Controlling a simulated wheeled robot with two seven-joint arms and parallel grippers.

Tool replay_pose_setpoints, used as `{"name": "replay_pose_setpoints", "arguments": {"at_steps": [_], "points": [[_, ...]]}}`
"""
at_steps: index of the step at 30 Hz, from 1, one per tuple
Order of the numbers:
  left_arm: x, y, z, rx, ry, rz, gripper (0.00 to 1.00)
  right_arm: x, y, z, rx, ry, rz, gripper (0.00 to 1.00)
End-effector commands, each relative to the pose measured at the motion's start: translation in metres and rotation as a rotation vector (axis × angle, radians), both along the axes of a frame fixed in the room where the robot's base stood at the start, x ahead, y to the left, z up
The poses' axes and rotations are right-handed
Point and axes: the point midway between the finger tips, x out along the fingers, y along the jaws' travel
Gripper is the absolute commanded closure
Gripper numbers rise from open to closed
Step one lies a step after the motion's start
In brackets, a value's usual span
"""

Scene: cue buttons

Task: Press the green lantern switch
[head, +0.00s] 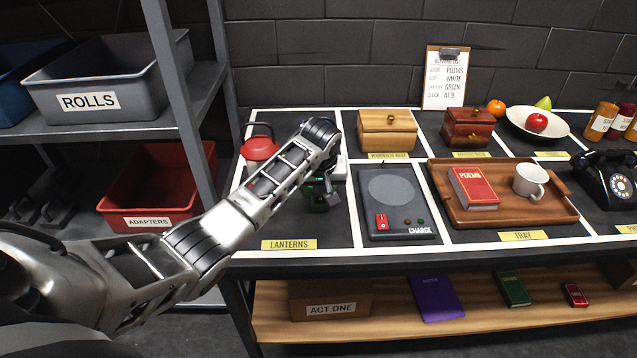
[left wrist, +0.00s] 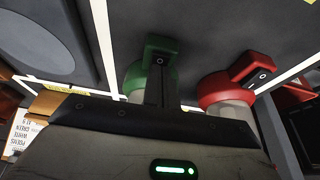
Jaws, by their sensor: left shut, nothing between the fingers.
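The green lantern (head: 318,203) stands in the lanterns section of the table, mostly hidden behind my left gripper in the head view. In the left wrist view the green lantern (left wrist: 153,50) shows its green base and part of its pale glass. My left gripper (head: 328,197) is shut and empty, at the green lantern's front part. In the left wrist view its finger (left wrist: 162,62) overlaps the green base; I cannot tell whether it touches. The switch itself is hard to make out. A red lantern (head: 259,148) stands behind and to the left; it also shows in the left wrist view (left wrist: 238,80).
A charging pad (head: 391,195) with a red switch lies right of the lanterns. A wooden tray (head: 505,216) holds a red book and a white mug. A wooden box (head: 387,132) stands behind the pad. A shelf post (head: 180,90) rises on the left. A clipboard (head: 445,77) stands at the back.

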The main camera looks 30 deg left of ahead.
Motion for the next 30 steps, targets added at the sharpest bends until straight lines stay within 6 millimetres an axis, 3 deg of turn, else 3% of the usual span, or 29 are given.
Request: {"name": "replay_pose_setpoints", "arguments": {"at_steps": [6, 19, 22, 30], "points": [[-0.011, -0.006, -0.005, -0.005, 0.020, -0.003, 1.00, -0.002, -0.001, 0.010, -0.002, 0.005, -0.001, 0.00], [-0.011, -0.006, -0.008, -0.005, 0.022, -0.002, 1.00, -0.005, -0.001, 0.005, -0.005, 0.013, -0.001, 0.00], [-0.011, -0.007, -0.008, -0.005, 0.022, -0.002, 1.00, -0.009, -0.007, -0.010, -0.017, 0.029, -0.009, 0.00], [-0.013, -0.023, 0.057, -0.004, 0.002, -0.021, 1.00, -0.008, -0.008, -0.007, -0.017, 0.024, -0.012, 0.00]]}}
